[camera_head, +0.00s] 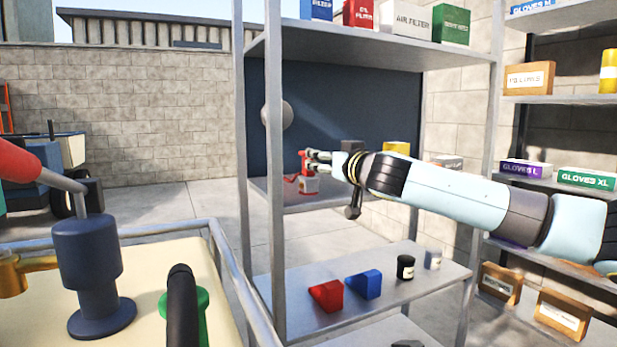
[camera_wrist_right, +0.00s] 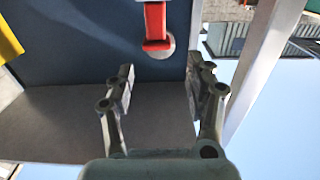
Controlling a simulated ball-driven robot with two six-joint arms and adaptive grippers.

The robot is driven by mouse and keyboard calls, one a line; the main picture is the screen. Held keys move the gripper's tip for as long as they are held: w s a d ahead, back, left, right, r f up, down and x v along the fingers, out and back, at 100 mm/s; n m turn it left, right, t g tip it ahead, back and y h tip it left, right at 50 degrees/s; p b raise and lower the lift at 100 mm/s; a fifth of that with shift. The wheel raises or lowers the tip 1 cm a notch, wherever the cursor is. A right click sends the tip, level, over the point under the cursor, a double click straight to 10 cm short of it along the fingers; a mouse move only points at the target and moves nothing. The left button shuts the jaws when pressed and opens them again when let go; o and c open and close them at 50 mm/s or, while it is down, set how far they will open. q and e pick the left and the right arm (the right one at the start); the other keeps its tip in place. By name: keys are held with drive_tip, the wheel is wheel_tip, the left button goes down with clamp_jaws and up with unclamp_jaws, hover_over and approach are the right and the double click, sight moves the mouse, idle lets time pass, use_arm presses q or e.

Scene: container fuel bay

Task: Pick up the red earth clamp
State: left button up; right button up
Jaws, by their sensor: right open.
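In the right wrist view the red clamp (camera_wrist_right: 155,24) shows at the top centre, beyond the fingertips. My right gripper (camera_head: 318,162) reaches in from the right at the clamp's height and partly overlaps it. In the wrist view the right gripper (camera_wrist_right: 163,78) has its fingers spread, with nothing held between them. Whether a finger touches the clamp is unclear. My left gripper is not in view.
Rack posts (camera_head: 276,230) stand close to the clamp's left. A yellow box (camera_head: 396,148) sits farther right on that shelf. Red (camera_head: 326,296) and blue (camera_head: 364,284) wedges stand on the shelf below (camera_head: 400,300). A railed cream surface (camera_head: 150,285) with a blue fitting (camera_head: 88,265) is front left.

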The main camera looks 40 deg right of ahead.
drive_tip(key=x, duration=0.6)
drive_tip(key=f+x, duration=0.1)
drive_tip(key=x, duration=0.3)
drive_tip(key=shift+d, duration=0.2)
clamp_jaws()
wheel_tip(320, 180, up, 10)
drive_tip(key=shift+r+p, duration=0.1)
drive_tip(key=shift+p, duration=0.7)
drive_tip(key=shift+s, duration=0.1)
